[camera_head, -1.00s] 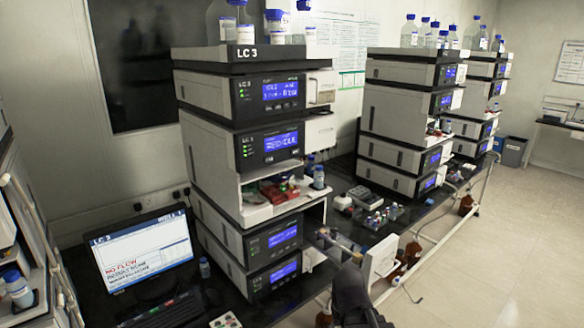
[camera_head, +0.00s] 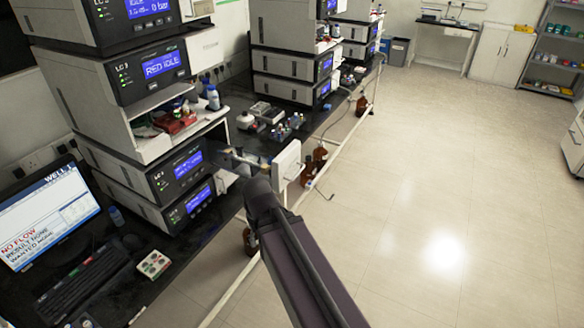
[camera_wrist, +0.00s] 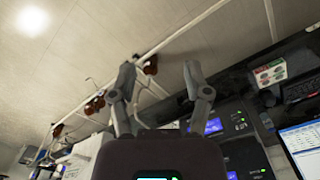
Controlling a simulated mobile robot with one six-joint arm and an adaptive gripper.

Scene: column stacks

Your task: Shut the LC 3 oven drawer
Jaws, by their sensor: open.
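The LC 3 stack (camera_head: 165,178) stands at the left of the bench in the head view. The oven drawer is pulled out to its right. Its white front panel (camera_head: 286,163) stands away from the stack, and its narrow inner part (camera_head: 240,156) shows behind it. My arm comes up from the lower right to just below the drawer front. My gripper's dark end (camera_head: 259,193) is near the panel's lower left; I cannot tell whether they touch. In the wrist view my gripper (camera_wrist: 160,76) has its fingers spread with nothing between them. I cannot surely make out the drawer there.
Several small vials (camera_head: 287,127) stand behind the drawer. The floor (camera_head: 430,200) at right is clear.

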